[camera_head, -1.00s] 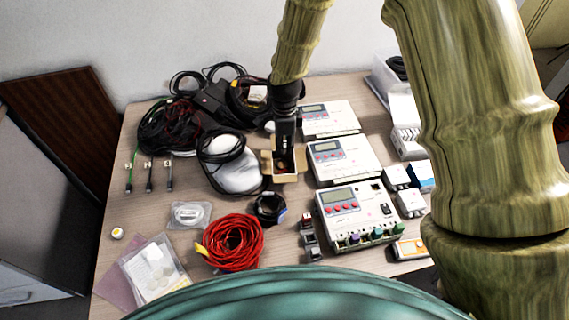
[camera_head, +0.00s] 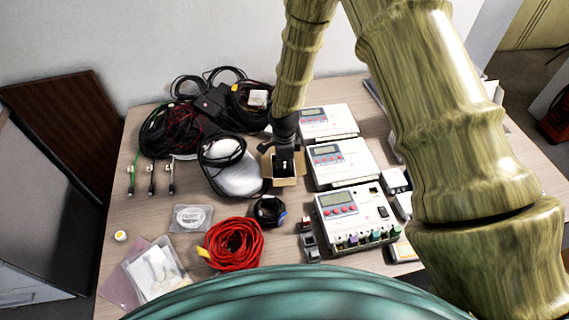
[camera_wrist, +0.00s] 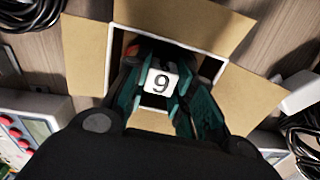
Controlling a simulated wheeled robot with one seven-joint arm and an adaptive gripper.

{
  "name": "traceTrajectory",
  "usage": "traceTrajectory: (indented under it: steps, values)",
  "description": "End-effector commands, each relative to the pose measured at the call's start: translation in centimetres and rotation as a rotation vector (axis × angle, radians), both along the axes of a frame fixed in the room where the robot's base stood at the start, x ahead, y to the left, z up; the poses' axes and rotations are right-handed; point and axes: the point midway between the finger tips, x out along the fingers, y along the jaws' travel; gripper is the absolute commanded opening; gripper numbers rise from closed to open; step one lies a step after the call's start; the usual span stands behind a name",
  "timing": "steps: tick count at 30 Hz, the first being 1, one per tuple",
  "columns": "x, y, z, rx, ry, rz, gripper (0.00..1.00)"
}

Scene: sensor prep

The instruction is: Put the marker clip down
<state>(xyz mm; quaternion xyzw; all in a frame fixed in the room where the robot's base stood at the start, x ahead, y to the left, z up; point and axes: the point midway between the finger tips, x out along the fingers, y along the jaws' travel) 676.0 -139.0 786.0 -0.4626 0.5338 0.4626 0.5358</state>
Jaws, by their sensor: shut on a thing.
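The marker clip (camera_wrist: 160,82) shows in the wrist view as a small white block with a black 9. It sits between the dark green fingers of my gripper (camera_wrist: 163,75), which are shut on it. An open cardboard box (camera_wrist: 256,85) with its flaps folded out lies beneath them. The fingers are over the box's opening; how deep they reach cannot be told. In the head view my gripper (camera_head: 284,158) is at the box (camera_head: 287,182), with a small white patch between the fingertips. Orange bits show by the fingers in the wrist view; what they are is unclear.
White meter units (camera_head: 342,162) stand close to the right of the box. A bagged white item with black cable (camera_head: 235,178) lies close to the left. A black coil (camera_head: 268,211) and a red cable coil (camera_head: 233,243) lie in front. Bare table (camera_head: 190,250) shows at front left.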

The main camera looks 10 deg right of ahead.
Motion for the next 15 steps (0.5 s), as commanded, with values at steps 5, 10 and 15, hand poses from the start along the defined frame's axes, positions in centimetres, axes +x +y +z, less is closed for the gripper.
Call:
traceTrajectory:
  steps: [5, 10, 15]
  values:
    - [0.04, 0.01, -0.05, 0.0, -0.001, 0.001, 0.0]
    - [0.03, 0.01, -0.33, 0.0, -0.001, 0.001, 0.0]
    - [0.04, 0.0, -0.29, 0.0, -0.001, 0.001, 0.47]
